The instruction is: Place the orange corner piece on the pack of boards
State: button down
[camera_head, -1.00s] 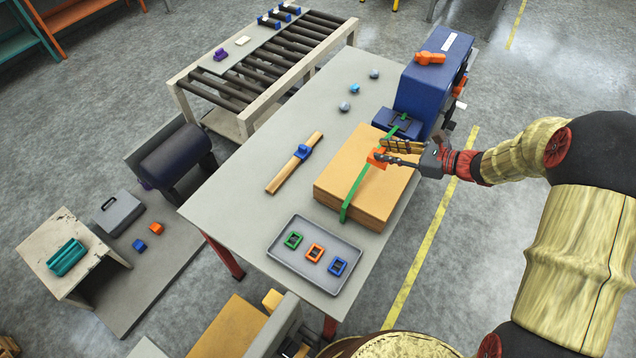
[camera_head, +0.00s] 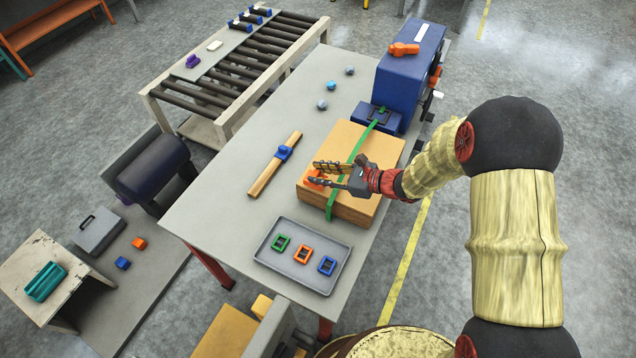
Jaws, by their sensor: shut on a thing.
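The orange corner piece (camera_head: 314,183) is between the fingers of my gripper (camera_head: 318,174), which is shut on it. It is at the left edge of the pack of boards (camera_head: 352,207), left of the green strap. I cannot tell whether it touches the boards or hangs just above them. The pack is a tan block lying on the grey table. The green strap (camera_head: 333,205) runs over its top from the blue machine side to the near edge. My fingers cover part of the corner piece and of the strap.
A grey tray (camera_head: 257,250) with green, orange and blue frames lies in front of the pack. A blue machine (camera_head: 408,80) stands behind. Small round knobs (camera_head: 331,86) sit at the table's back.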

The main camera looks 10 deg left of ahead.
jog(key=shift+s+a+f, duration=0.15)
jog(key=shift+a+f, duration=0.15)
jog(key=shift+f, duration=0.1)
jog(key=shift+f+b, duration=0.4)
jog(key=shift+f, duration=1.15)
jog(key=shift+f, duration=0.15)
jog(key=c, duration=1.5)
grip_release()
